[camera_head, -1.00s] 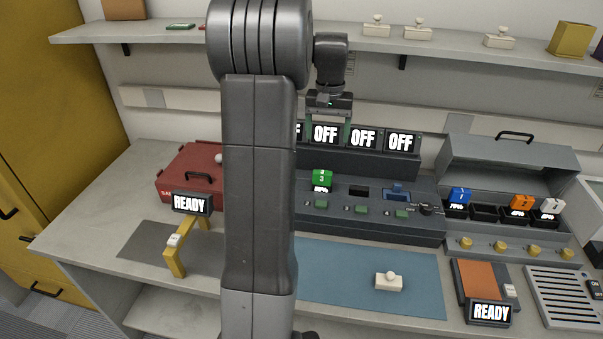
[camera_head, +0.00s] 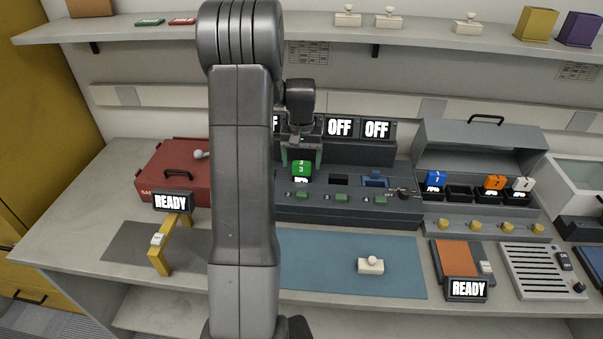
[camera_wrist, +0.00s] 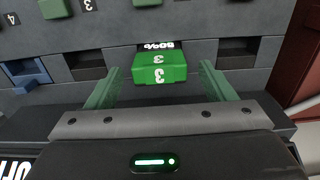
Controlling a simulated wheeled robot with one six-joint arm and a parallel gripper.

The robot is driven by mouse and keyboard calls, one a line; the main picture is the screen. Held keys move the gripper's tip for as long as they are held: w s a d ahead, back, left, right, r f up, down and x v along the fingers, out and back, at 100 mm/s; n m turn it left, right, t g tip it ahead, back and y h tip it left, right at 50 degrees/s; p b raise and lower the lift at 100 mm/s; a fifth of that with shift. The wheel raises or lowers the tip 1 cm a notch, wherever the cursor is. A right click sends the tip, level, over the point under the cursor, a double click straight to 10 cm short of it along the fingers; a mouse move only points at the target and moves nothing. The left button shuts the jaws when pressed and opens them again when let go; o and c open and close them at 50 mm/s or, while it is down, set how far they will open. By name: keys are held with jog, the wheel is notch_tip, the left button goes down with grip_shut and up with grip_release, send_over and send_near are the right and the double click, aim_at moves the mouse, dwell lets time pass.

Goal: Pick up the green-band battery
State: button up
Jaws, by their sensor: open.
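The green-band battery (camera_head: 301,168) stands in a slot of the dark charging console (camera_head: 345,206), with a percent label just below its green top. It also shows in the wrist view (camera_wrist: 159,66), marked 3. My gripper (camera_head: 302,156) is over it from above. In the wrist view my gripper's two green fingers (camera_wrist: 160,86) are open, one on each side of the battery, with a gap on both sides. My arm hides the left part of the console.
Other slots (camera_head: 339,180) of the console sit to the right of the battery, one with a blue part. OFF screens (camera_head: 340,127) stand behind. A grey case (camera_head: 478,158) with blue, orange and white batteries is at the right. A red case (camera_head: 168,172) is at the left.

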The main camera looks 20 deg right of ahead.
jog(key=shift+f, duration=0.4)
jog(key=shift+c, duration=0.5)
jog(key=c, duration=1.3)
